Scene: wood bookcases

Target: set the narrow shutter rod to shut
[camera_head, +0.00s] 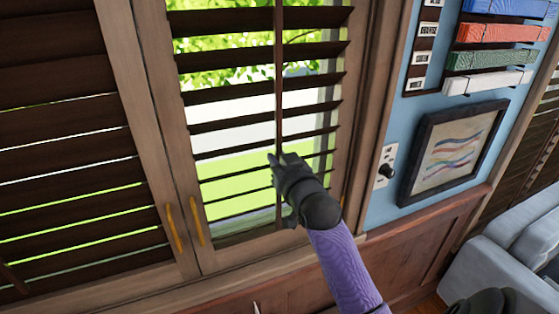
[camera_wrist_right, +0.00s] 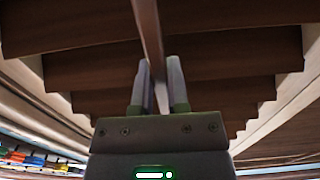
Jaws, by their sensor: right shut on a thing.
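The narrow shutter (camera_head: 345,60) is the right-hand panel in the head view. Its dark slats are tilted open, with bright greenery and pale ground showing through wide gaps. Its thin vertical rod (camera_head: 279,70) runs down the middle of the slats. My right gripper (camera_head: 281,160) is shut on the rod at its lower half. In the wrist view the rod (camera_wrist_right: 149,35) passes down between the two fingers of my right gripper (camera_wrist_right: 160,72), with the slats behind. The gripper hides part of the rod. My left gripper is not in view.
A wider shutter panel (camera_head: 60,115) on the left has slats with narrow gaps. Two yellow handles (camera_head: 197,222) sit on the frames between the panels. At right are a framed picture (camera_head: 452,148), a wall switch plate (camera_head: 385,165), coloured bars (camera_head: 500,33) and a grey sofa (camera_head: 515,245).

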